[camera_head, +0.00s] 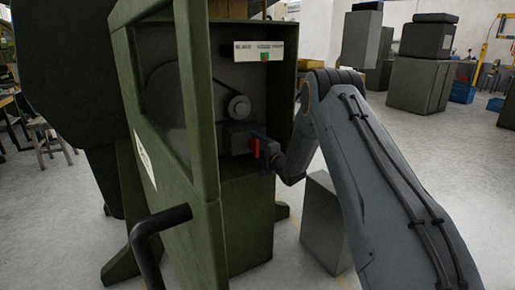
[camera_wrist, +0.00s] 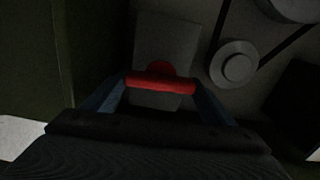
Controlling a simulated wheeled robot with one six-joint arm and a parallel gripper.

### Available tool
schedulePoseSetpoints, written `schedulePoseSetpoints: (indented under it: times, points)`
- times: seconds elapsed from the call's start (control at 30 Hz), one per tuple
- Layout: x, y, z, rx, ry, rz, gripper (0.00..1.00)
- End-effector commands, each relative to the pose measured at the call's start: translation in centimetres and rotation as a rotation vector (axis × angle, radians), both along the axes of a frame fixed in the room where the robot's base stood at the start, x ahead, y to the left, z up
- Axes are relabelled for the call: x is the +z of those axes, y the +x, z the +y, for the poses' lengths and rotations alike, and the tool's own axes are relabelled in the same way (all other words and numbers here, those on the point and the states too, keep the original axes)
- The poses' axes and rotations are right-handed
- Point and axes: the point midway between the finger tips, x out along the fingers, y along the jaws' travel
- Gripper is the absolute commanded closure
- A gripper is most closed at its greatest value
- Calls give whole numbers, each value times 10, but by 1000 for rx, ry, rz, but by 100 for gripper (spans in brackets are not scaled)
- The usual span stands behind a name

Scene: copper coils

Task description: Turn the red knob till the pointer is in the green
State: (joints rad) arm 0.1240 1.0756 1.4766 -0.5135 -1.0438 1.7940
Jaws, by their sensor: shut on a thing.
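The red knob (camera_head: 256,149) is on a dark box inside the open green cabinet (camera_head: 245,205). In the wrist view the red knob (camera_wrist: 160,83) shows as a bar with a rounded part behind it, lying nearly level. My gripper (camera_wrist: 160,88) is shut on the bar, with a bluish finger at each end of it. In the head view my gripper (camera_head: 262,148) reaches the knob from the right. A small green and red patch (camera_head: 265,57) shows on the white label plate (camera_head: 259,49) above. I cannot make out a pointer there.
A round grey pulley (camera_head: 238,107) with a belt is above the knob; the pulley (camera_wrist: 234,66) also shows in the wrist view. The green cabinet door (camera_head: 190,130) stands open at the left, with a dark handle (camera_head: 160,222). A grey box (camera_head: 324,222) stands on the floor beside the cabinet.

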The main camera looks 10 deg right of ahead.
Motion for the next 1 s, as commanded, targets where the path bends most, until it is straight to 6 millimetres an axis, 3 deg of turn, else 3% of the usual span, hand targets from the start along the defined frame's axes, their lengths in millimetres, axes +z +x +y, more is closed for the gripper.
schedulePoseSetpoints:
  times: [0.1,0.13,0.23,0.57,1.0]
  points:
    - [-1,0,-1,-2,-1,2,44]
    - [-1,0,-1,-2,-1,2,17]
    - [-1,0,-1,-1,0,1,3]
    - [0,-3,-1,0,-1,1,3]
    - [0,-62,-21,-1,-2,2,3]
